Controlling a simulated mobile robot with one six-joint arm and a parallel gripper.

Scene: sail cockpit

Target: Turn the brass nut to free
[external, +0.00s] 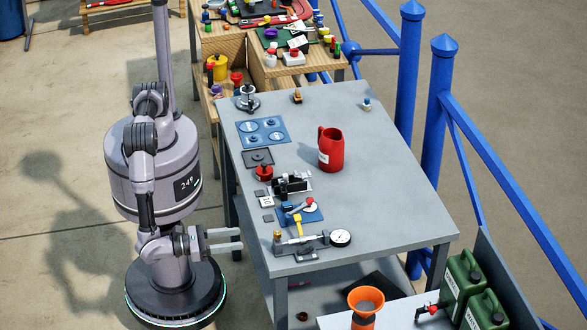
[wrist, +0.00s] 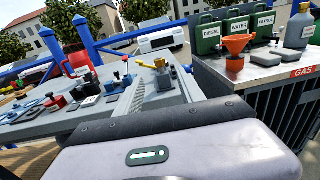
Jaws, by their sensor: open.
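A small brass-coloured fitting, which looks like the brass nut (external: 277,235), sits at the left end of a grey pipe assembly (external: 300,242) on the table's near left part. The assembly carries a round white dial gauge (external: 341,238). In the wrist view the brass piece (wrist: 160,63) shows above the grey body, near a yellow lever (wrist: 147,66). My gripper (external: 241,238) is open and empty, its two fingers pointing right at the table's left edge. It is a short gap left of the brass piece, not visibly touching it. One finger shows in part in the wrist view.
A blue plate with a yellow lever (external: 298,225), a black device (external: 290,184) and a red knob (external: 264,172) lie behind the assembly. A red jug (external: 331,150) stands farther back. An orange funnel (external: 366,300) stands front right. The table's right side is clear.

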